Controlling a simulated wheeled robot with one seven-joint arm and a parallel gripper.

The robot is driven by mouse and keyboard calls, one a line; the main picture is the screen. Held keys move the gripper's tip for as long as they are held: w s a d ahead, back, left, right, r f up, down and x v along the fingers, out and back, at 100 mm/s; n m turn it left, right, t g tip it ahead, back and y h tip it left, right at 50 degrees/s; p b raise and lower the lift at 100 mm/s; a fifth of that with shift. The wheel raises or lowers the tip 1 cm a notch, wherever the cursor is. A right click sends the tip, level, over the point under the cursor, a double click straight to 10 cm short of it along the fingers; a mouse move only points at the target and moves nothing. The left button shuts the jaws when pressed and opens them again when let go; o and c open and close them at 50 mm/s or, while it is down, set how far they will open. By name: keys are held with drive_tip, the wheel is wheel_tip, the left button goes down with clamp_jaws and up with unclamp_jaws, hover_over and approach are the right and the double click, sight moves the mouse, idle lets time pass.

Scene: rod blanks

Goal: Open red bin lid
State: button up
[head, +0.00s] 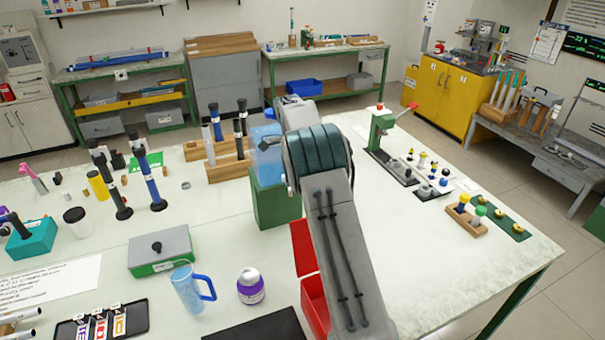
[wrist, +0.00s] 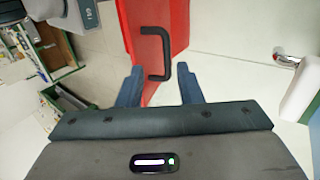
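The red bin (head: 315,303) stands on the white table, mostly hidden behind my arm in the head view. Its red lid (head: 302,248) shows as a strip left of my arm. In the wrist view the red lid (wrist: 175,18) carries a black bracket handle (wrist: 158,52). My gripper (wrist: 159,74) is open, with its two blue fingers apart. The handle's lower end lies between the fingertips in the picture. I cannot tell whether the fingers touch it. In the head view my gripper is hidden behind my arm.
A green box (head: 275,203) with a blue container above it stands beside my arm. A blue mug (head: 190,290) and a purple-and-white jar (head: 250,287) stand left of the bin. A green-and-grey box (head: 162,250) is farther left. The table right of my arm is mostly clear near the front.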

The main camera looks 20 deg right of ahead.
drive_tip(key=shift+p+v, duration=0.5)
drive_tip(key=shift+v, duration=1.7)
